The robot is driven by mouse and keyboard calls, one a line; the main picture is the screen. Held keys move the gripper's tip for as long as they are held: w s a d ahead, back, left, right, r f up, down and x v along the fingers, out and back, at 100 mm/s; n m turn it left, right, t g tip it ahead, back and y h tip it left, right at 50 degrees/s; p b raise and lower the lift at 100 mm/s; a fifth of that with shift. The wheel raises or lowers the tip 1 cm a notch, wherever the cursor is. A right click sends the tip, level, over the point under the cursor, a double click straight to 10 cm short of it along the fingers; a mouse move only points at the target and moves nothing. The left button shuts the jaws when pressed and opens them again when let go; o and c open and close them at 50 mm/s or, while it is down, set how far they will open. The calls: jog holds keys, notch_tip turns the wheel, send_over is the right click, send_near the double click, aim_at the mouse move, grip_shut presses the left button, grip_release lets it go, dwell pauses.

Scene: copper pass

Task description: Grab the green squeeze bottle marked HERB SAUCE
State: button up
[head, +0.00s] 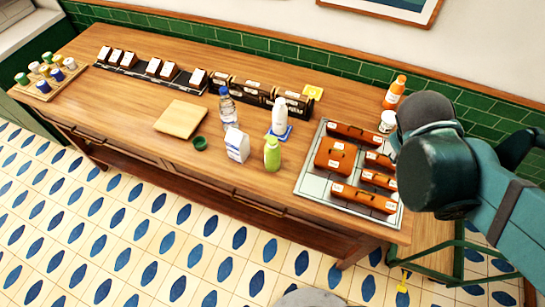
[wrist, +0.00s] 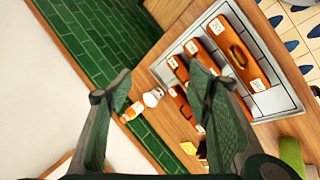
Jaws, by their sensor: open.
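The green squeeze bottle (head: 272,155) stands upright near the front edge of the wooden counter, in the middle of the head view. Its label is too small to read. A green rounded shape at the lower right of the wrist view (wrist: 291,152) looks like the same bottle, partly cut off by the frame. My gripper (wrist: 160,82) is open with nothing between its fingers. It is above the right end of the counter, apart from the bottle. In the head view my arm hides the fingers.
A metal tray (head: 308,184) with several orange-brown containers lies right of the bottle. A white carton (head: 237,145), a white bottle (head: 279,118) and a small green bowl (head: 200,143) stand close by. An orange bottle (head: 395,92) and white jar (head: 387,121) stand by the tiled wall.

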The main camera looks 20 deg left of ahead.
jog(key=w+a+f+n+t+h+b, duration=0.1)
jog(key=w+a+f+n+h+b, duration=0.15)
jog(key=w+a+n, duration=0.3)
jog(key=n+t+h+b, duration=0.2)
jog(key=n+t+b, duration=0.5)
jog(key=n, duration=0.7)
send_over(266, 156)
jog(key=shift+t, duration=0.7)
jog(key=f, duration=1)
jog(key=shift+w+d+p, duration=0.15)
jog(key=shift+d+p, duration=0.15)
jog(key=s+a+f, duration=0.1)
jog(key=f, duration=0.1)
jog(key=s+a+f+n+b, duration=0.1)
jog(key=s+f, duration=0.1)
jog(key=s+a+f+n+b, duration=0.1)
jog(key=f, duration=0.2)
jog(key=shift+s+a+t, duration=0.1)
jog(key=shift+s+t, duration=0.25)
jog(key=shift+t, duration=0.05)
jog(key=shift+w+r, duration=0.1)
jog(key=shift+w, duration=0.05)
jog(key=shift+x, duration=1.25)
jog(key=shift+d+b+x, duration=0.25)
jog(key=shift+b+x, duration=0.45)
jog(key=shift+x, duration=1.9)
